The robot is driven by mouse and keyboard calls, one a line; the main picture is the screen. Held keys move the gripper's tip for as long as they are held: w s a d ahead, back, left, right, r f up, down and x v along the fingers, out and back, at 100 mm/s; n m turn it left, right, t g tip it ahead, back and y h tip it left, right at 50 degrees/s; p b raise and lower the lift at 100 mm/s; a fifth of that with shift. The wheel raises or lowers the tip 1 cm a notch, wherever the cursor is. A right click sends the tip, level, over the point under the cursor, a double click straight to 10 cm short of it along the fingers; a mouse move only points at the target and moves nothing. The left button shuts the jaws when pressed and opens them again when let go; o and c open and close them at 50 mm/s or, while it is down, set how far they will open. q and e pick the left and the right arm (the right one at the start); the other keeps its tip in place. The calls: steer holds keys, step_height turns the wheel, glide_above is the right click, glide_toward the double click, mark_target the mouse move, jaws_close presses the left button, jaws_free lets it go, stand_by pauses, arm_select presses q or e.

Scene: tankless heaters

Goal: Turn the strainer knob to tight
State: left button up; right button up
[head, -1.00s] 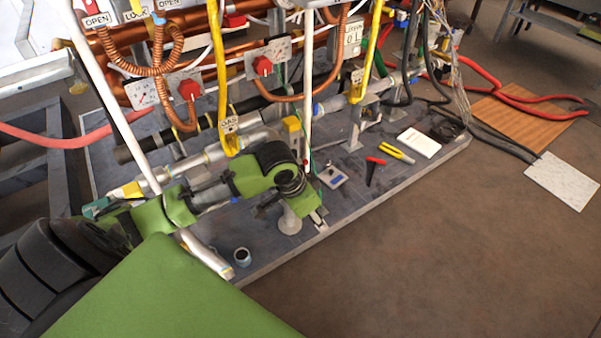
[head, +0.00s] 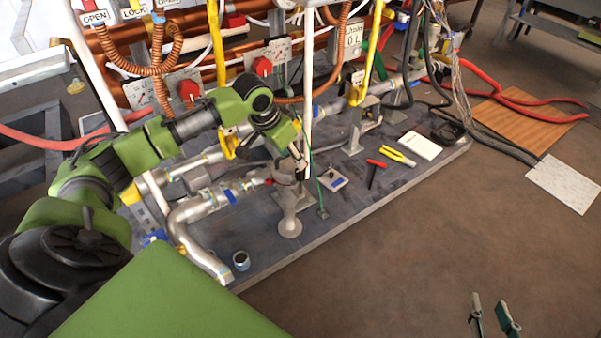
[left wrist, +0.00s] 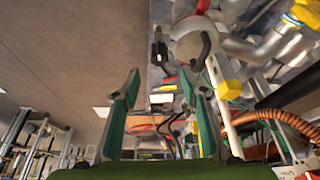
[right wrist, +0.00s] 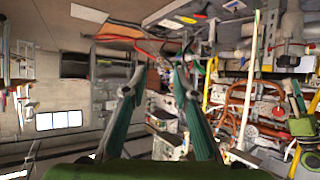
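A grey upright fitting on a round foot (head: 288,205), probably the strainer, stands at the end of a silver pipe in the head view. No knob or tight mark on it can be made out. My left gripper (head: 301,160) is just above and beside its top, partly hidden by its own wrist. In the left wrist view the left gripper (left wrist: 160,82) has its fingers apart with nothing between them. A round grey part (left wrist: 193,38) lies beyond the fingertips there. My right gripper (head: 489,302) is open and empty over the floor; its spread fingers show in the right wrist view (right wrist: 154,78).
A thin white pole (head: 308,80) stands close to the left gripper. Red valve knobs (head: 262,67), copper pipes and yellow handles crowd behind.

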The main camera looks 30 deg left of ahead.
mark_target(297, 172)
arm_select(q)
steer(key=b+x, duration=0.1)
steer(key=x, duration=0.4)
steer(key=shift+f+b, duration=0.1)
steer(key=shift+b, duration=0.25)
steer(key=b+x, duration=0.1)
steer(key=x, duration=0.2)
steer(key=shift+w+f, duration=0.25)
steer(key=shift+f, duration=0.1)
arm_select(e)
step_height(297, 172, up, 17)
steer(key=w+a+t+y, duration=0.2)
steer(key=a+t, duration=0.1)
steer(key=t, duration=0.5)
steer(key=shift+w+f+t+y, duration=0.2)
steer(key=shift+w+t+y, duration=0.2)
arm_select(q)
steer(key=shift+d, duration=0.1)
steer(key=c, duration=1.1)
